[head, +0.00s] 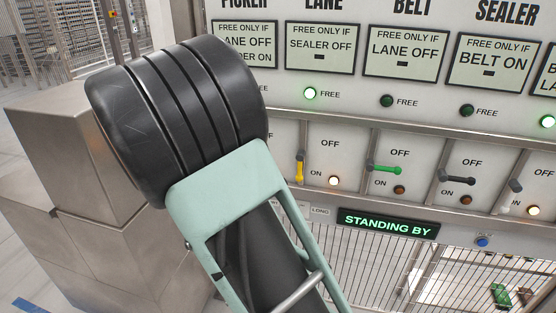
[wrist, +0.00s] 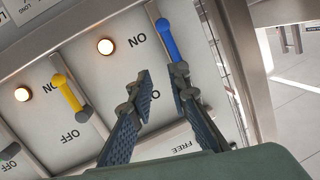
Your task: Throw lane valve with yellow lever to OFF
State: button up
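The yellow lever (head: 299,171) is in the LANE column in the head view. It hangs down from its grey pivot, towards the ON side, with a lit lamp (head: 333,181) beside it. The green FREE lamp (head: 310,93) above it is lit. In the wrist view the yellow lever (wrist: 68,91) is at left, its handle end near the ON label. My gripper (wrist: 165,82) is open, its fingers apart and nothing visibly held. It is to the right of the yellow lever, close to the blue lever (wrist: 171,42); contact is unclear. My arm hides the gripper in the head view.
Metal dividers separate the lever bays. To the right of the yellow lever are a green lever (head: 384,168) and a dark lever (head: 457,179). A display (head: 388,223) below reads STANDING BY. A metal cabinet (head: 70,140) stands at the left.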

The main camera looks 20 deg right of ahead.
aim_at(299, 166)
jog(key=s+d+f+m+g+h, duration=0.2)
jog(key=s+d+h, duration=0.4)
jog(key=s+d, duration=0.3)
jog(key=x, duration=1.1)
jog(key=shift+d+r, duration=0.2)
grip_shut()
